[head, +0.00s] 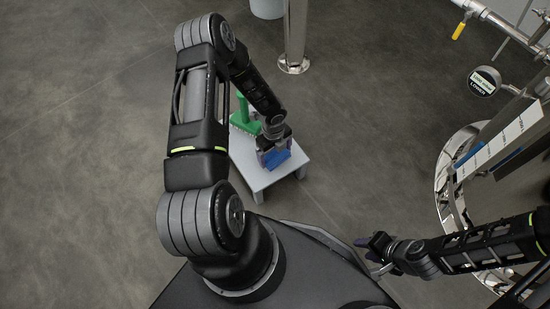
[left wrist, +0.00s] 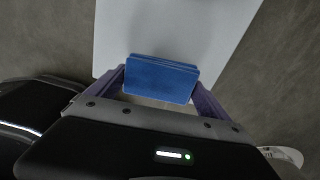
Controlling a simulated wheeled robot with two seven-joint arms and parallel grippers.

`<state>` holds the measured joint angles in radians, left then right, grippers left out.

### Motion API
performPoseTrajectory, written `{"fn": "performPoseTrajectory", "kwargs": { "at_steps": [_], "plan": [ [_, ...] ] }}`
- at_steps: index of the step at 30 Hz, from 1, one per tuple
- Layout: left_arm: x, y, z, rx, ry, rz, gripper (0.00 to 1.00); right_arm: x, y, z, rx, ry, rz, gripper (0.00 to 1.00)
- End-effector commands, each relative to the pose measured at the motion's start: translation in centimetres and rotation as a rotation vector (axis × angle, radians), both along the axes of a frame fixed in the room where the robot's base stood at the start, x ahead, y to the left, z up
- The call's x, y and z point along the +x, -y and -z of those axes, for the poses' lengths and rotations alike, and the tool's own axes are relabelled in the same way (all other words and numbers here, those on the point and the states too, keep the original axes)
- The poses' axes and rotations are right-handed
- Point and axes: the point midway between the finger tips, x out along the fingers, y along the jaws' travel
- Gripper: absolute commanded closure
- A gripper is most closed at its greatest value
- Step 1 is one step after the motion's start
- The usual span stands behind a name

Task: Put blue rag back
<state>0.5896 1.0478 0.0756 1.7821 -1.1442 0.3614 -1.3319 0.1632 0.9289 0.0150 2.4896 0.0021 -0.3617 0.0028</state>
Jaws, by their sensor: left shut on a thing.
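The blue rag (head: 277,159) is a folded blue block at my left gripper (head: 272,155), over the small grey table. In the left wrist view the rag (left wrist: 161,78) sits between the two purple fingers of my left gripper (left wrist: 160,88), which is shut on it. The grey table top (left wrist: 115,35) lies below the rag; I cannot tell whether the rag touches it. My right gripper (head: 372,245) is at the lower right in the head view, away from the table, and its fingers are too small and dark to read.
A green brush-like tool (head: 242,115) stands on the grey table (head: 257,180), just behind my left gripper. A metal post (head: 294,50) rises behind the table. Steel tank framing and pipes (head: 445,180) fill the right side. The floor at left is clear.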

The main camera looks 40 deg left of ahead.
Motion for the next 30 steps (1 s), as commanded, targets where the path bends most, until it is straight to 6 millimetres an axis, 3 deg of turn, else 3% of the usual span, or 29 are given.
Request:
{"fn": "performPoseTrajectory", "kwargs": {
  "at_steps": [7,17,18,21,30],
  "plan": [
    [0.0,0.0,3.4,-0.001,0.000,-0.001,0.48,0.3,0.3,1.3,-0.005,0.004,0.006,0.64],
    [0.0,0.0,3.6,0.000,0.000,-0.001,0.48,0.3,0.3,1.3,-0.005,0.005,0.008,0.64],
    [0.0,0.0,3.6,0.000,0.000,-0.001,0.07,0.3,0.3,1.3,-0.005,0.006,0.008,0.64],
    [0.0,0.0,3.6,0.000,0.000,-0.001,0.00,0.3,0.3,1.3,-0.005,0.005,0.008,0.64],
    [0.0,0.0,3.3,0.000,0.000,-0.001,0.00,0.3,0.3,1.1,-0.005,0.005,0.008,0.64]
  ]
}}
